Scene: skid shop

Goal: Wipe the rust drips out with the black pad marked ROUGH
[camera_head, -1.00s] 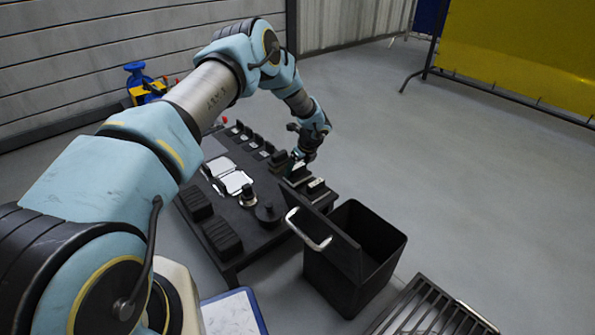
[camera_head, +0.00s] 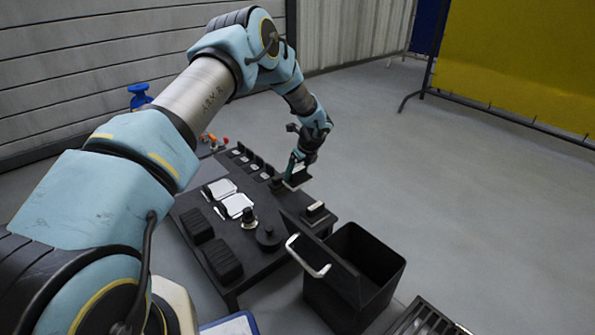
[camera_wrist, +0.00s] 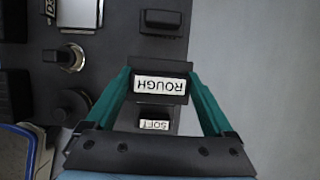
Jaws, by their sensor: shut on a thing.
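The black pad with the white ROUGH label (camera_wrist: 160,85) is between the teal fingers of my gripper (camera_wrist: 160,75) in the wrist view, with the lettering upside down. My gripper is shut on it. In the head view my gripper (camera_head: 298,166) holds the dark pad (camera_head: 299,179) above the right side of the black table (camera_head: 262,262). The pad marked SOFT (camera_wrist: 155,125) stays on the table, and it also shows in the head view (camera_head: 315,211). I cannot make out any rust drips in these frames.
An open black bin (camera_head: 375,262) with a silver handle (camera_head: 308,256) stands at the table's front right. Dark blocks (camera_head: 222,260), a round knob (camera_head: 268,237) and white-topped items (camera_head: 236,205) crowd the table. Open grey floor lies to the right.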

